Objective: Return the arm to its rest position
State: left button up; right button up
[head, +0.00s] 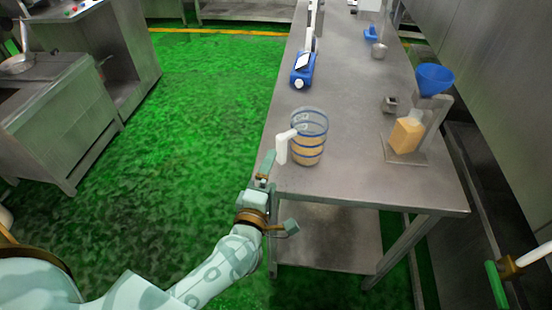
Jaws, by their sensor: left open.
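My left arm comes in from the lower left, and its left gripper (279,196) is open and empty. Its two fingers are spread wide beside the left edge of the steel table (350,120), near the front. A clear, blue-ringed container (311,124) with tan contents and a white handle stands upright on the table, just above and right of the gripper. The gripper appears apart from the container.
A blue device (302,70) stands farther back on the table. A stand at the right holds a blue funnel (434,79) above an orange block (406,135). A small grey block (390,104) is near it. The green floor (200,110) left of the table is clear.

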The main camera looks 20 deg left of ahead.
pick_arm(q)
jog(key=shift+s+d, duration=0.1)
jog(key=shift+s, duration=0.6)
